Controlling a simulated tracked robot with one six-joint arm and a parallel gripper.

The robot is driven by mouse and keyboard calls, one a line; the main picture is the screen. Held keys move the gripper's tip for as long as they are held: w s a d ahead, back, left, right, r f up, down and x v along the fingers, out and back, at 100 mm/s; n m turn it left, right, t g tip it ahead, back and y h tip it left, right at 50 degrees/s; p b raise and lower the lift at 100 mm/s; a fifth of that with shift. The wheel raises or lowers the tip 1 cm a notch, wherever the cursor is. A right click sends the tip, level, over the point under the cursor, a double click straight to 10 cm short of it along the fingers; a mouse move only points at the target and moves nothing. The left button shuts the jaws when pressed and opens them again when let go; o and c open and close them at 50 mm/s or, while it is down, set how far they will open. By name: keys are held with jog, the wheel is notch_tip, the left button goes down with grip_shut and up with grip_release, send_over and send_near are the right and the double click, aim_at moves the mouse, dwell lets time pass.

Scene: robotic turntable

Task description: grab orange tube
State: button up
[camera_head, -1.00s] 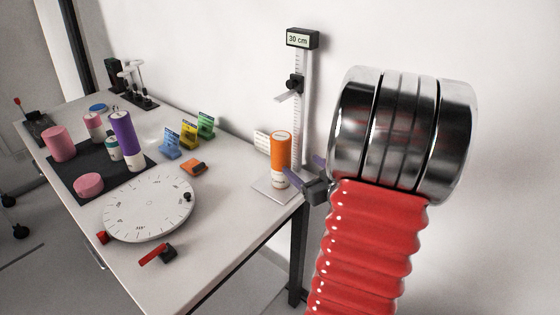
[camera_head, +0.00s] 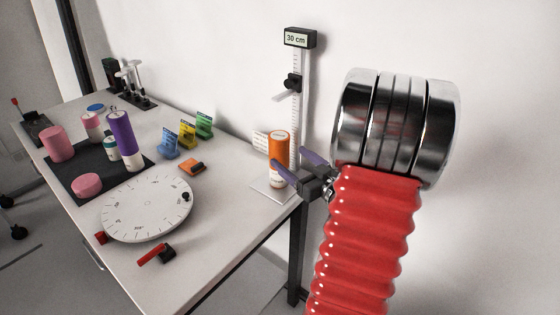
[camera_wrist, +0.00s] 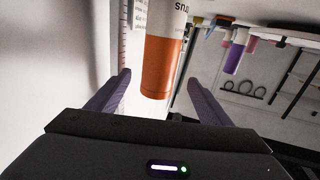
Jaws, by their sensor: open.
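The orange tube (camera_head: 279,145) stands upright on a small pale plate at the table's right end, beside the height gauge. It has an orange upper part and a white lower part. My gripper (camera_head: 298,163) is open at the tube's right side, and its near finger overlaps the tube in the picture. In the wrist view the orange tube (camera_wrist: 160,68) shows between the two purple fingers of my gripper (camera_wrist: 159,79), with a gap on each side. The picture there is upside down. I cannot tell how deep the tube lies between the fingers.
The height gauge (camera_head: 297,110) with a "30 cm" display stands close behind the tube. A white dial turntable (camera_head: 147,208) lies left of it. A purple tube (camera_head: 121,135) and pink cylinders stand on a black mat (camera_head: 70,183). Colored card holders line the back. The wall is close behind.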

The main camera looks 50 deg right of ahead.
aim_at(285, 154)
jog(key=shift+w+d, duration=0.15)
jog(key=shift+w, duration=0.8)
jog(key=shift+w+d, duration=0.2)
jog(key=shift+w, duration=0.8)
jog(key=shift+w+d, duration=0.15)
jog(key=shift+w, duration=0.8)
jog(key=w, duration=0.2)
jog(key=w+d, duration=0.1)
jog(key=w, duration=0.2)
jog(key=shift+d, duration=0.1)
jog(key=shift+c, duration=0.3)
jog(key=c, duration=1.3)
jog(key=shift+o, duration=0.2)
